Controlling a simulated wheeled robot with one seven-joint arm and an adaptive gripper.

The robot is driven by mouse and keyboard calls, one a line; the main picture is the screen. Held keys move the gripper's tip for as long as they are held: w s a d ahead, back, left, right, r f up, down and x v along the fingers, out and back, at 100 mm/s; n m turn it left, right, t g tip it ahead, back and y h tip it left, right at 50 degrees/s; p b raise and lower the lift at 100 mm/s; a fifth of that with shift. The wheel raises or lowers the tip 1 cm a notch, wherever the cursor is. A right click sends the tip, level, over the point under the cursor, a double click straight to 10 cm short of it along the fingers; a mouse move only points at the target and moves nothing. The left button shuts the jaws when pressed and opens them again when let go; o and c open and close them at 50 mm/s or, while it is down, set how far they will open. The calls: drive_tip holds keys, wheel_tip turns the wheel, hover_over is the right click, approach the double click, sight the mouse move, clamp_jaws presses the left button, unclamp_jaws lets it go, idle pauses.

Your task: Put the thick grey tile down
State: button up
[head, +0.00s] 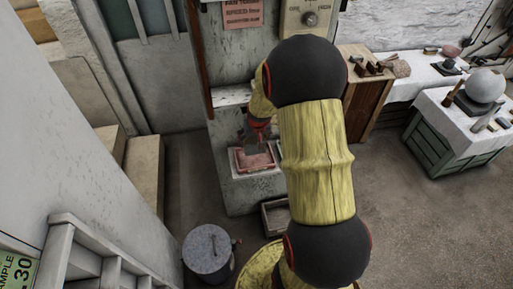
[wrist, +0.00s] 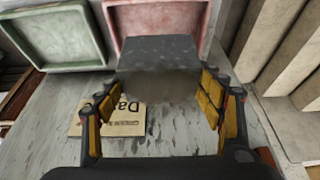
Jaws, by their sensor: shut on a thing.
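The thick grey tile (wrist: 157,52) is held between the two fingers of my gripper (wrist: 160,88) in the wrist view. Its darker front face is blurred close to the camera. In the head view my gripper (head: 257,124) is at the end of the yellow arm, above a pink tray (head: 240,163). The tile is too small there to make out clearly. In the wrist view the tile overlaps the near part of the pink tray (wrist: 118,18). I cannot tell whether the tile touches anything below.
A green tray (wrist: 55,66) lies left of the pink one in the wrist view. A printed card (wrist: 118,118) lies on the worn pale surface (wrist: 60,98). In the head view a round grey drum (head: 207,245) stands on the floor, and a wooden box (head: 272,222) is below the ledge.

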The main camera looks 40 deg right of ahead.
sight(254, 149)
drive_tip(key=shift+w+d+f+b, duration=0.1)
drive_tip(key=shift+f+b, duration=0.3)
drive_tip(key=shift+f, duration=1.2)
drive_tip(key=shift+w+f+b, duration=0.1)
drive_tip(key=shift+f+b, duration=0.25)
drive_tip(key=shift+f, duration=1.2)
drive_tip(key=shift+w+d+f, duration=0.15)
drive_tip(key=shift+w+f, duration=0.05)
drive_tip(key=shift+f, duration=0.05)
drive_tip(key=shift+f, duration=0.2)
drive_tip(key=o, duration=2.1)
drive_tip(key=shift+s, duration=0.1)
